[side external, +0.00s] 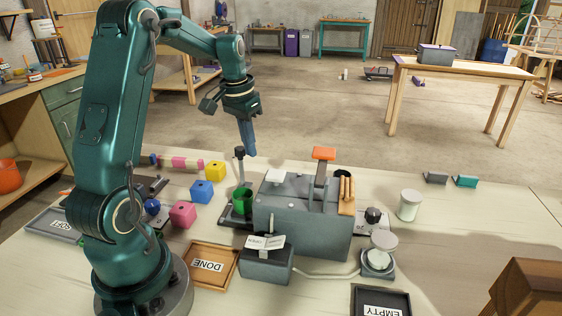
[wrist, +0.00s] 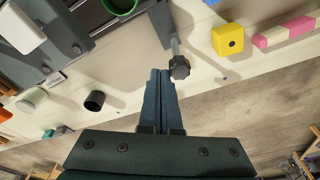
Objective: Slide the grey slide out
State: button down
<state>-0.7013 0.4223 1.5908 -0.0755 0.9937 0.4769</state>
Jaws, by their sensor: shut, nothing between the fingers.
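A large grey box (side external: 300,225) stands on the table, with an orange-topped lever (side external: 324,154) and a white block on its top. I cannot tell for certain which grey part is the slide. A rod with a dark knob (side external: 239,153) stands upright at the box's left, by a green cup (side external: 242,200). My gripper (side external: 249,152) points down above the table, fingers together and empty, close to the knob in the picture. In the wrist view the shut fingertips (wrist: 160,72) are beside the dark knob (wrist: 180,69); contact cannot be told.
Yellow (side external: 215,171), blue (side external: 201,191) and pink (side external: 183,214) blocks lie left of the box. A DONE tray (side external: 235,277) and an EMPTY tray (side external: 357,300) are in front. A white jar (side external: 410,205) stands right.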

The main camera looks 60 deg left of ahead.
notch_tip(320, 180, up, 6)
jog(key=shift+w+d, duration=0.35)
jog(key=shift+w, duration=0.05)
dwell(0.9)
